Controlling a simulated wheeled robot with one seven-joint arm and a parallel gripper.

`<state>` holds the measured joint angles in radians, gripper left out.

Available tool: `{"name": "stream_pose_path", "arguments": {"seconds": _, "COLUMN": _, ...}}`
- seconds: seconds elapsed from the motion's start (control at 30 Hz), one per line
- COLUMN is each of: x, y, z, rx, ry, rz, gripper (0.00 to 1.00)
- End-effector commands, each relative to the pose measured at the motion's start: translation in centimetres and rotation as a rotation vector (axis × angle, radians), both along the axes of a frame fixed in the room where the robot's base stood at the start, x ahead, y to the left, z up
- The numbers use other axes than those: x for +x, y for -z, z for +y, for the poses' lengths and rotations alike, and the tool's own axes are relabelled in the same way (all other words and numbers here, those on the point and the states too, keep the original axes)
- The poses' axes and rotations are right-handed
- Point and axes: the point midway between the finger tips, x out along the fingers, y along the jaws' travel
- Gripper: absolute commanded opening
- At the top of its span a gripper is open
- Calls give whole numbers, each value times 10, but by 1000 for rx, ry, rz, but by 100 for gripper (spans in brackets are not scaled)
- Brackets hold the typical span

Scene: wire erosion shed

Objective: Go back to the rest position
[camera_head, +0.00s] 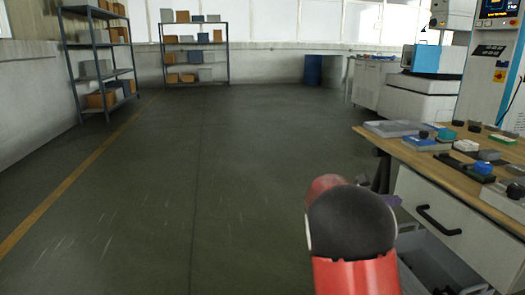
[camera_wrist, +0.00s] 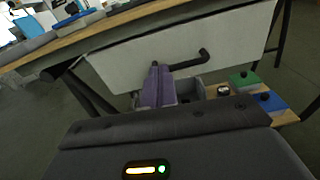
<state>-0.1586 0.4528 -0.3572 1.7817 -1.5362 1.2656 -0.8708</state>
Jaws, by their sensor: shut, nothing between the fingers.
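My gripper (camera_wrist: 158,84) shows in the wrist view as purple-grey fingers beyond the dark wrist housing. Its fingers are together and nothing is held between them. It is in front of the white drawer front of the workbench, near the black handle. The workbench (camera_head: 408,154) has a wooden top and stands at the right. I cannot tell whether the gripper touches the bench.
The bench top bears a grey tray (camera_head: 393,128), a blue block (camera_head: 426,143) and several small parts. An open grey drawer (camera_head: 440,262) sits below the white one. Shelving (camera_head: 98,50) stands at the back left. The floor (camera_head: 200,180) left of the bench is clear.

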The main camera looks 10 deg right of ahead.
Motion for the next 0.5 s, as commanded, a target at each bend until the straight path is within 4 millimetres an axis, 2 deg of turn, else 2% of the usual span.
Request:
{"name": "stream_pose_path", "arguments": {"seconds": 0.13, "x": -49, "y": -2, "z": 9, "rx": 227, "ry": 75, "rz": -209, "gripper": 0}}
{"name": "stream_pose_path", "arguments": {"seconds": 0.27, "x": -102, "y": 7, "z": 37, "rx": 500, "ry": 183, "rz": -464, "gripper": 0}}
{"name": "stream_pose_path", "arguments": {"seconds": 0.37, "x": -138, "y": 13, "z": 68, "rx": 701, "ry": 274, "rz": -654, "gripper": 0}}
{"name": "stream_pose_path", "arguments": {"seconds": 0.5, "x": -184, "y": 19, "z": 119, "rx": 967, "ry": 424, "rz": -906, "gripper": 0}}
